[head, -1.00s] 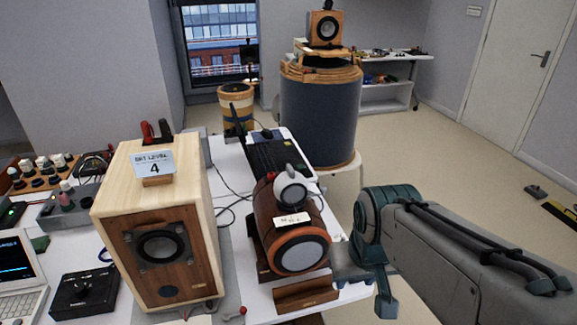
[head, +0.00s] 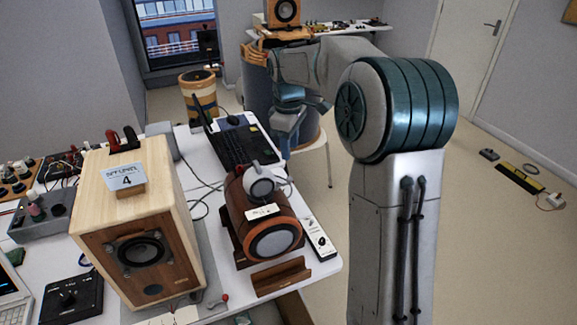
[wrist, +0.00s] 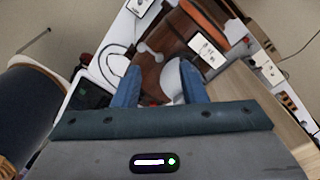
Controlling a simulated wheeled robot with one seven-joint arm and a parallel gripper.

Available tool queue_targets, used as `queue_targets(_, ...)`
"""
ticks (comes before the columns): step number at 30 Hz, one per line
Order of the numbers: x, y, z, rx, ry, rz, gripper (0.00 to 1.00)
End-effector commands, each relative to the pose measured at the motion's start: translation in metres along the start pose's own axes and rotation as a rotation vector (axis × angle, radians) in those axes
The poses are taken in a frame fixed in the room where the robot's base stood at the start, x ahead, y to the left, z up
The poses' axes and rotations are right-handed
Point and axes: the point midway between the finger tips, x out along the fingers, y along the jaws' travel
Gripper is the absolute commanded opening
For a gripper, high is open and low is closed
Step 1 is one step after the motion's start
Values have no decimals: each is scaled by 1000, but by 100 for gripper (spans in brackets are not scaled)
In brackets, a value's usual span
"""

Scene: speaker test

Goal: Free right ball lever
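My gripper (head: 288,135) hangs behind and above the speaker. In the wrist view, my gripper's blue fingers (wrist: 159,84) are spread apart and nothing is held. The white ball unit (wrist: 170,82) shows beyond them, partly hidden by the right finger.
A wooden box speaker (head: 95,195) with a card reading 4 stands to the left. A black laptop (head: 235,145) is behind the barrel speaker. A white strip with knobs (head: 318,238) lies at its right, near the table edge. A dark drum (head: 258,90) stands behind.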

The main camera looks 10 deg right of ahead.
Motion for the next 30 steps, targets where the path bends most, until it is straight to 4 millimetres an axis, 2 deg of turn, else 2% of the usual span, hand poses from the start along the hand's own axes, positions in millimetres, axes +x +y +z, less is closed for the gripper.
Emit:
queue_targets(3, 2, 24, -11, -79, 3, -26, 38)
queue_targets(6, 5, 36, -17, -128, 8, -40, 38)
queue_targets(14, 16, 47, -22, -175, 13, -54, 38)
queue_targets(20, 47, 44, -21, -175, 10, -58, 38)
queue_targets(30, 116, 40, -22, -175, 11, -56, 38)
